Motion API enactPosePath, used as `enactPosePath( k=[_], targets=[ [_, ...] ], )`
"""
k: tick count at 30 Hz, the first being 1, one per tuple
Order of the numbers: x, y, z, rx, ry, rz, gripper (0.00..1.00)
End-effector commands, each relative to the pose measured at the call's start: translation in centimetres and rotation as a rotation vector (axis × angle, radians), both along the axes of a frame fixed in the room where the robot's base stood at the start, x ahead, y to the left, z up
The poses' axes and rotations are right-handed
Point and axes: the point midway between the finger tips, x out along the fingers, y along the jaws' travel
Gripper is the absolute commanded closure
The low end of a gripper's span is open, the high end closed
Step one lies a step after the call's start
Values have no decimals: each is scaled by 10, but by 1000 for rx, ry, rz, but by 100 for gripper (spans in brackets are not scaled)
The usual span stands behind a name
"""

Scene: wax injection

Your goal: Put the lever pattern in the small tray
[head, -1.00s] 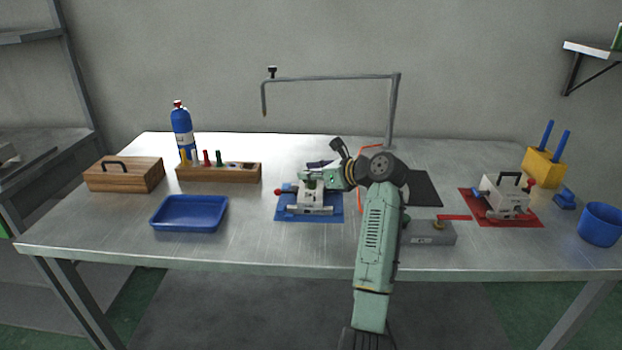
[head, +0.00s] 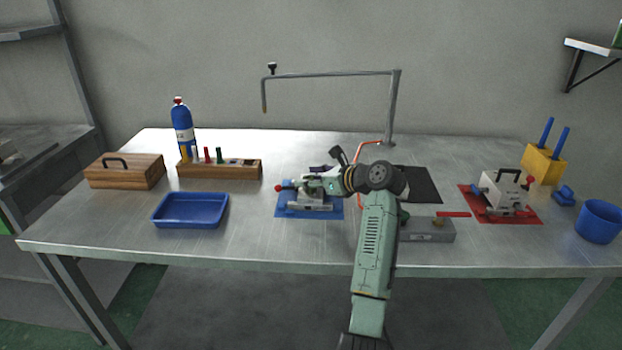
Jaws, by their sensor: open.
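The blue tray (head: 190,224) stands on the left front part of the table and looks empty. A pale metal mould with a red knob (head: 281,188) stands on a blue mat (head: 290,213) near the table's middle. My gripper (head: 309,184) is open, low over this mould, and partly covers it. I cannot tell whether it touches anything there. A small dark purple piece (head: 322,168) shows just behind the gripper, partly hidden. It is too small to tell whether it is the lever pattern, and I see no other clear lever pattern.
A second mould (head: 502,190) stands on a red mat (head: 526,217) at the right. A grey block (head: 430,231) lies beside my arm. A wooden rack (head: 218,171), a wooden box (head: 125,171) and a blue bottle (head: 183,125) stand at the back left. Bare table separates the tray and blue mat.

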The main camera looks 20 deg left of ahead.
Motion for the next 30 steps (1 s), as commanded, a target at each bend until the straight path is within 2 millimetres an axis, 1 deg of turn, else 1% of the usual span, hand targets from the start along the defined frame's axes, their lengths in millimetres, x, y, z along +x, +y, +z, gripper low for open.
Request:
enactPosePath(
  k=[10, 14, 17, 21, 27, 30],
  targets=[
    [0, -2, -1, -1, 1, -2, 55],
    [-7, -20, 5, 1, -3, -3, 55],
    [-14, -40, 7, 1, -3, -5, 55],
    [-24, -66, 20, 0, -3, -3, 55],
    [-34, -89, 31, 0, -1, -2, 55],
    [-37, -95, 34, 0, -1, -2, 55]
  ],
)
